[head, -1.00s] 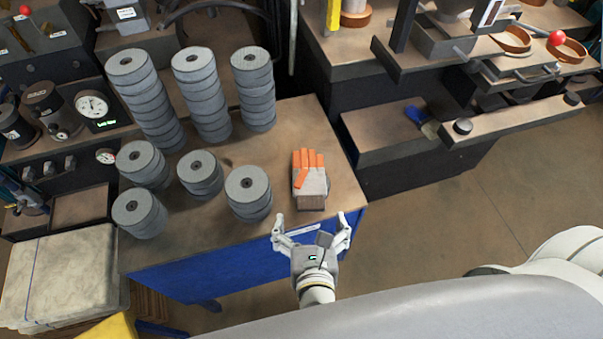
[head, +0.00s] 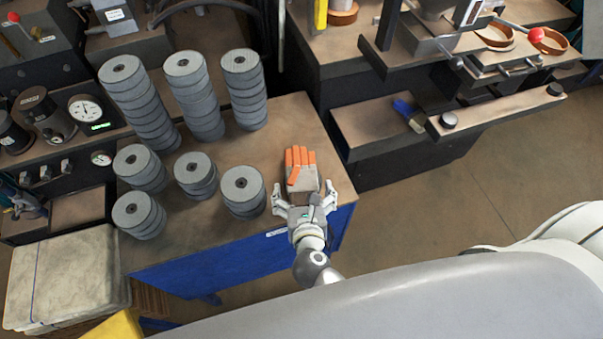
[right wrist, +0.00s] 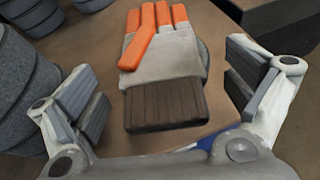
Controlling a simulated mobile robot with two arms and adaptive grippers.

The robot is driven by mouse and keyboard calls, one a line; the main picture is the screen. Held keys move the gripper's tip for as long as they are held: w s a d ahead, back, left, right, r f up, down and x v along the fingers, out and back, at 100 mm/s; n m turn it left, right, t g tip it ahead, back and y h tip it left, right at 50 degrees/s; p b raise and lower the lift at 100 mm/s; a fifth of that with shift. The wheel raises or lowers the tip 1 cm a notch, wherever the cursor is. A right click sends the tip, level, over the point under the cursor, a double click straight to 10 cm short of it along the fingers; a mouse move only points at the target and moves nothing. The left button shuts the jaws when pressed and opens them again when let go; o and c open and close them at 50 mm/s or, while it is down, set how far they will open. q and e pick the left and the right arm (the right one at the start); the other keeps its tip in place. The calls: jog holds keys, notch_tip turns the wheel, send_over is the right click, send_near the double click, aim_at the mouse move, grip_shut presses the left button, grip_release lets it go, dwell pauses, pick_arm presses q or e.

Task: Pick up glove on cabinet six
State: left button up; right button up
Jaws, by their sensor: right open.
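A grey work glove with orange fingers (head: 301,170) lies on the brown top of the blue cabinet (head: 270,147), near its front right corner. In the right wrist view the glove (right wrist: 165,55) lies between the fingers, with its dark ribbed cuff towards me and its orange fingers pointing away. My right gripper (head: 304,194) is open, with one finger on each side of the cuff. In the right wrist view both fingers of the right gripper (right wrist: 165,97) stand apart from the glove. My left gripper is not in view.
Several stacks of grey flap discs (head: 243,190) stand left of the glove, the nearest short stack close to the left finger. Gauges (head: 85,109) and machines fill the left side. A dark bench (head: 375,125) stands right of the cabinet, with open floor (head: 480,180) beyond.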

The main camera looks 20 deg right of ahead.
jog(key=c, duration=1.1)
jog(key=shift+r, duration=0.1)
